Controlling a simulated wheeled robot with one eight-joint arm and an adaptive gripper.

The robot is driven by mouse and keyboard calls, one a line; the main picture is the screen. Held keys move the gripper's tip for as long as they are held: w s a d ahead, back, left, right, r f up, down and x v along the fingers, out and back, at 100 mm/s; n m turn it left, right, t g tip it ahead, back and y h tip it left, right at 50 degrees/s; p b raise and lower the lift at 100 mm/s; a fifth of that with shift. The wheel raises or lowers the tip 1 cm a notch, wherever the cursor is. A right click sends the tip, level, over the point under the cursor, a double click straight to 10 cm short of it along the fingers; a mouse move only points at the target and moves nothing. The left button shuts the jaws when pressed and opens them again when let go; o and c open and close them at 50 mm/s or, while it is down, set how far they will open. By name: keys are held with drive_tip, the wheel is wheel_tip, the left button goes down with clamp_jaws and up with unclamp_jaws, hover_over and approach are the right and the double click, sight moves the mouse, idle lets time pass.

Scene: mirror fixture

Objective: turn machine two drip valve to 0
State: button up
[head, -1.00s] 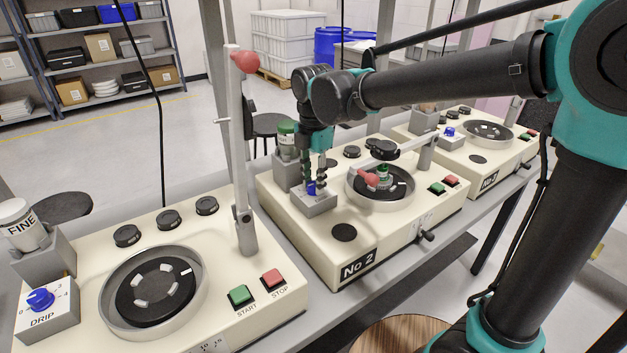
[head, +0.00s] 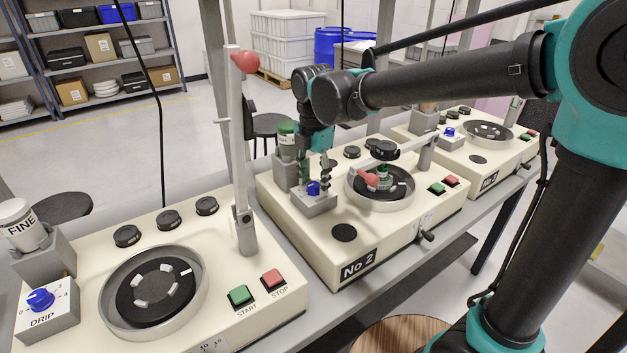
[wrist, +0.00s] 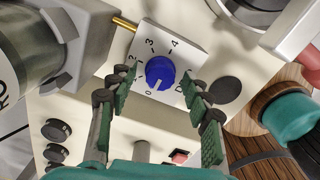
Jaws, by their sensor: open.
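Machine two (head: 330,235), labelled No 2, is the cream machine in the middle of the head view. Its drip valve is a blue knob (head: 313,188) on a grey block (head: 318,207) at the machine's left side. In the wrist view the blue knob (wrist: 160,72) sits on a dial plate (wrist: 187,62) marked 0 to 4. The knob's white pointer line points at or very near the 0. My gripper (head: 314,178) is open above the knob. In the wrist view its two fingers (wrist: 160,82) stand apart on either side, with visible gaps to the knob.
A green-capped bottle (head: 286,140) in a grey holder stands just behind the valve. A lever arm with a red ball (head: 368,179) lies over machine two's round plate. Another machine (head: 225,310) with a raised lever stands at the front left, and a third (head: 480,160) at the right.

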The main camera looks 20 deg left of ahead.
sight(314, 184)
drive_tip(key=shift+r, duration=0.1)
wheel_tip(314, 184, up, 12)
idle(0.5)
drive_tip(key=shift+s, duration=0.1)
